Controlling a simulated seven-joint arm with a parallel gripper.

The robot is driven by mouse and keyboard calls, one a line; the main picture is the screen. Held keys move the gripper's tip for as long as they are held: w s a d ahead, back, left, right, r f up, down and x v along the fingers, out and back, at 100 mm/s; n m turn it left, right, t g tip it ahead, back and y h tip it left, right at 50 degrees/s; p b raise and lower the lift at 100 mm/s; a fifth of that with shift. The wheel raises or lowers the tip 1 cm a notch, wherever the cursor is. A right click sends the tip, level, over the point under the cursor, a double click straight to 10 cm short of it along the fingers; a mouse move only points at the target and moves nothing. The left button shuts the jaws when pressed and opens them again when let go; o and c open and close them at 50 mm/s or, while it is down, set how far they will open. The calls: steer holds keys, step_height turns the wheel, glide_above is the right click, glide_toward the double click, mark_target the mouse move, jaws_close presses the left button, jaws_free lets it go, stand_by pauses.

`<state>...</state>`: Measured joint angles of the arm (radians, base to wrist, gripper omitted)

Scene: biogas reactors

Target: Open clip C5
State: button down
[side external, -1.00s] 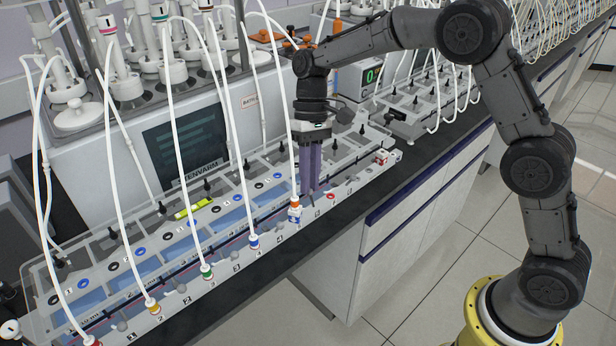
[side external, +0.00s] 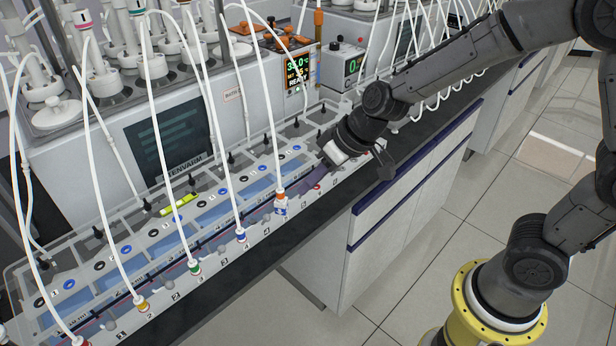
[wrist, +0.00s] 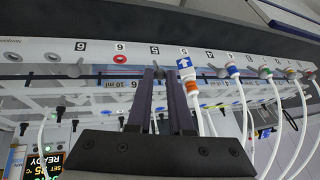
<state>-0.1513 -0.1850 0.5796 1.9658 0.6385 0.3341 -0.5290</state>
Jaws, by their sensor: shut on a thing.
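Clip C5 appears to be the small grey lever (wrist: 158,75) on the front rail, beside the 5 labels in the wrist view. My gripper (wrist: 160,72) has its two dark purple fingers on either side of this lever, close together and shut on it. In the side external view my gripper (side external: 300,187) reaches low and slanted to the rail, right of the orange and white connector (side external: 281,201). The fingers partly hide the clip there, and its lever angle cannot be told. The connector, with a blue arrow label, also shows in the wrist view (wrist: 186,72).
White tubes with coloured connectors line the rail to the left, such as the blue one (side external: 241,236). A red ring port (wrist: 119,58) lies beside the fingers in the wrist view. The bath unit (side external: 190,130) stands behind. The floor side is open.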

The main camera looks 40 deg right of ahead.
steer(key=shift+s+f+t, duration=0.1)
steer(key=shift+s+t, duration=0.15)
steer(key=shift+t, duration=0.15)
steer(key=shift+s+f, duration=0.1)
stand_by(0.4)
steer(key=c, duration=0.8)
jaws_free()
steer(key=v, duration=1.3)
steer(key=shift+s+d, duration=0.15)
steer(key=shift+s, duration=0.3)
steer(key=shift+r, duration=0.2)
